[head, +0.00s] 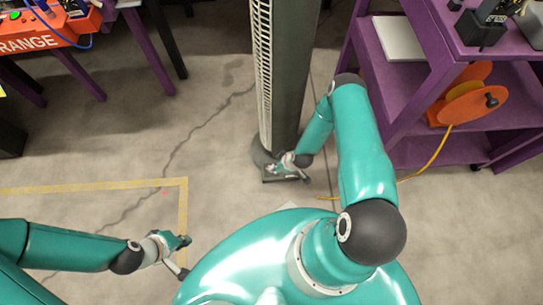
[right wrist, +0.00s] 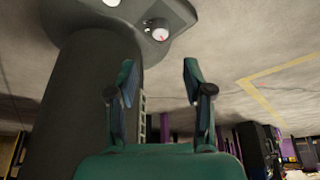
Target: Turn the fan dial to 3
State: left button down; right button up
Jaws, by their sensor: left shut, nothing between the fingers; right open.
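The tall grey tower fan (head: 290,70) stands on the floor at the top middle of the head view. In the right wrist view its dark column (right wrist: 85,95) fills the left side and its base (right wrist: 75,14) is at the top. A round white dial (right wrist: 160,33) with a red mark sits on the base; its setting is too small to read. My right gripper (head: 288,175) is at the fan's foot. In the right wrist view the right gripper (right wrist: 157,72) is open and empty, with the dial beyond its fingertips, apart from them. My left gripper (head: 184,256) is shut and empty, low over the floor.
A purple shelf cart (head: 425,110) stands right of the fan, with an orange reel (head: 470,98) and a yellow cord (head: 425,172) on the floor. A purple-legged table with an orange box (head: 35,38) is at upper left. Yellow tape (head: 100,186) marks the open floor.

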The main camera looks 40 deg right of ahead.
jog(key=b+x, duration=0.4)
jog(key=x, duration=0.7)
jog(key=shift+w, duration=0.15)
